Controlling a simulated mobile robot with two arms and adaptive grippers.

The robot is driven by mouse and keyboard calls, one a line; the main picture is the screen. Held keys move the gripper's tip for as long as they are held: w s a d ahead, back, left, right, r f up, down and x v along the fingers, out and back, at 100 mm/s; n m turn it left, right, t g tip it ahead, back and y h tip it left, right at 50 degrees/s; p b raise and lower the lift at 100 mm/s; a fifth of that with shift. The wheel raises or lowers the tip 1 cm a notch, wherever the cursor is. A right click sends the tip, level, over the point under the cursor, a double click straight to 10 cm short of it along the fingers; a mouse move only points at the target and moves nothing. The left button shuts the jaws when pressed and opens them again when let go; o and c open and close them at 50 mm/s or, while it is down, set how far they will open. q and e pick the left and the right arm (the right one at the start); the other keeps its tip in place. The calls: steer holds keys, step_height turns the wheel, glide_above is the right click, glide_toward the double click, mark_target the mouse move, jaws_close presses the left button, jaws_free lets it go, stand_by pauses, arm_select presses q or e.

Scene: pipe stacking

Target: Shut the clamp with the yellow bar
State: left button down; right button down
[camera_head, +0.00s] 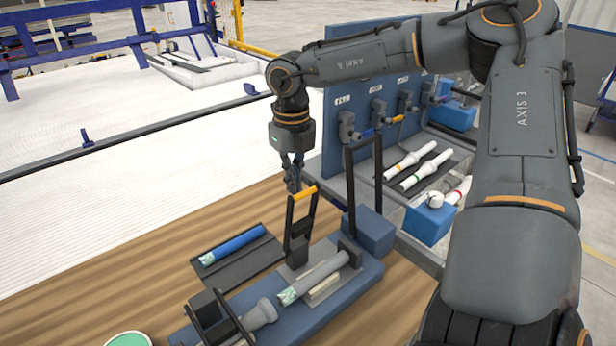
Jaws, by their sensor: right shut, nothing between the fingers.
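The clamp with the yellow bar (304,193) stands on the blue fixture (345,302). Its black arms rise steeply, with the bar across the top, so the clamp stands raised rather than folded down over the pipe. A grey pipe (325,273) with a pale green patterned end lies on the fixture in front of it. My right gripper (293,184) points down just above and left of the bar, shut and empty. The fingers overlap the bar's left end closely in the picture; I cannot tell if they touch it. My left gripper is not in view.
A tall black frame (350,190) rises right of the clamp, and another black clamp (208,318) sits at the fixture's left end. A blue pipe (232,244) lies in a dark tray behind. White pipes (425,172) lie at the right.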

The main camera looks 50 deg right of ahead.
mark_target(305, 192)
steer(key=shift+f+b, duration=0.4)
steer(key=shift+f, duration=0.1)
steer(key=shift+s+a+f+b, duration=0.1)
steer(key=shift+s+f+b, duration=0.1)
steer(key=shift+s+b, duration=0.5)
steer(key=shift+s, duration=0.95)
